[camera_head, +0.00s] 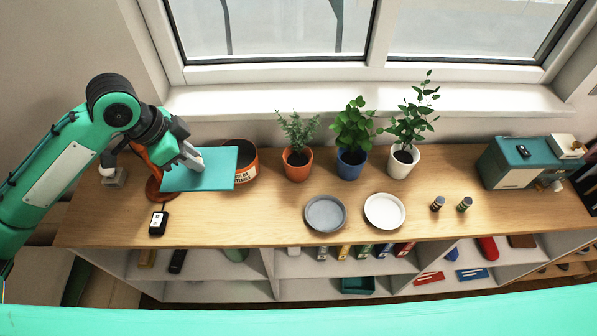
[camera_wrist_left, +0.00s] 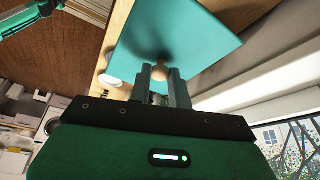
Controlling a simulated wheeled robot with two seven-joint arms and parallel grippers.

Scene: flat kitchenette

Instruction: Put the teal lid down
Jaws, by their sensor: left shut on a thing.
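The teal lid (camera_head: 208,171) is a flat rectangular panel held above the left end of the wooden counter. My left gripper (camera_head: 194,160) is shut on it. In the left wrist view the lid (camera_wrist_left: 190,35) fills the upper middle, and the gripper fingers (camera_wrist_left: 160,82) close on its round wooden knob (camera_wrist_left: 160,72). In the head view the lid partly covers an orange and black round tin (camera_head: 245,168) behind it. My right gripper is not in view.
A black device (camera_head: 158,222) lies at the counter's front left. Three potted plants (camera_head: 297,163) stand along the back. A grey plate (camera_head: 325,214) and a white plate (camera_head: 385,211) lie mid-counter. The counter between the black device and the grey plate is clear.

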